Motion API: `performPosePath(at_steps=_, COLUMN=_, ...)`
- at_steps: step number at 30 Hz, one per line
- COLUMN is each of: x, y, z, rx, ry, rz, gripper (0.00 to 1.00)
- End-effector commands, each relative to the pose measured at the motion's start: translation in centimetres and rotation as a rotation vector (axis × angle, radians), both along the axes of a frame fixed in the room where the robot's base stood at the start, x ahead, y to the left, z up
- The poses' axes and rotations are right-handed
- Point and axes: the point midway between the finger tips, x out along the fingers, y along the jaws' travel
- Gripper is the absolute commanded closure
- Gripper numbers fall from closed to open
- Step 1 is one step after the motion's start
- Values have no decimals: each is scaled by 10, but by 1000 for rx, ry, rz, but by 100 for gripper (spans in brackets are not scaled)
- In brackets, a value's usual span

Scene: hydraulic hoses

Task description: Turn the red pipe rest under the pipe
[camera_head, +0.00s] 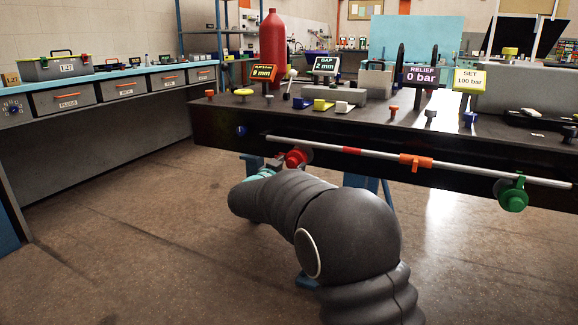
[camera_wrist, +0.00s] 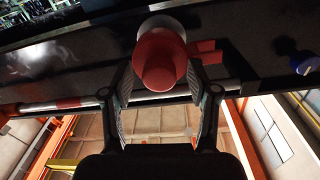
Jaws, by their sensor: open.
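The red pipe rest (camera_head: 296,158) is a round red knob on the front face of the dark bench, just below the left part of the silver pipe (camera_head: 375,154). In the wrist view the red pipe rest (camera_wrist: 160,67) faces me, with a flat red tab sticking out to the right. The pipe (camera_wrist: 185,97) crosses behind it there. My gripper (camera_wrist: 158,88) is open, with one finger on each side of the red knob; I cannot tell whether they touch it. In the head view my gripper (camera_head: 264,172) is partly hidden by my arm.
A green rest (camera_head: 513,194) is under the pipe's right part, its tab up by the pipe. An orange clamp (camera_head: 416,161) is on the pipe. A blue knob (camera_head: 241,131) is left of the pipe's end. The floor (camera_head: 150,230) is clear at left.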

Motion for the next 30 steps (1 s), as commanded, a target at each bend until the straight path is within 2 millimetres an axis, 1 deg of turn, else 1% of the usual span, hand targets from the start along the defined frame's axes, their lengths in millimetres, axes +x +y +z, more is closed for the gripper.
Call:
performPosePath(at_steps=4, x=0, y=0, z=0, rx=0, ry=0, rz=0, gripper=40)
performPosePath(at_steps=5, x=0, y=0, z=0, rx=0, ry=0, rz=0, gripper=43)
performPosePath(at_steps=6, x=0, y=0, z=0, rx=0, ry=0, rz=0, gripper=53)
performPosePath(at_steps=8, x=0, y=0, z=0, rx=0, ry=0, rz=0, gripper=68)
performPosePath(at_steps=9, x=0, y=0, z=0, rx=1, ry=0, rz=0, gripper=78)
performPosePath(at_steps=12, x=0, y=0, z=0, rx=1, ry=0, rz=0, gripper=100)
performPosePath(at_steps=14, x=0, y=4, z=0, rx=1, ry=-1, rz=1, gripper=100)
performPosePath(at_steps=22, x=0, y=1, z=0, rx=34, ry=-13, rz=2, gripper=100)
performPosePath(at_steps=30, x=-1, y=1, z=0, rx=181, ry=-67, rz=2, gripper=100)
